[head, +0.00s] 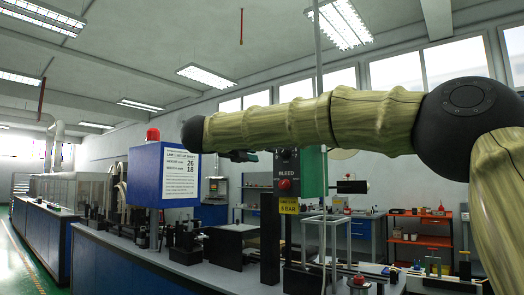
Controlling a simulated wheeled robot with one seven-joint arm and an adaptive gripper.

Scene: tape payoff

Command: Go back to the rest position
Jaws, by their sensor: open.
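My arm reaches in from the right edge and runs leftward across the upper middle of the head view, in a pale ribbed cover with dark joints. A small dark part of my gripper (240,156) shows below the arm, between the blue sign box (143,176) and the black column marked BLEED (288,163). The rest of the gripper is hidden behind the arm. It looks open, and I see nothing held in it.
A long bench with a blue front (110,262) carries black fixtures and the sign box, topped by a red lamp (153,134). A yellow 5 BAR label (289,205) is on the column. Orange shelves (420,240) stand at the back right. The green-edged aisle (18,265) is clear at far left.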

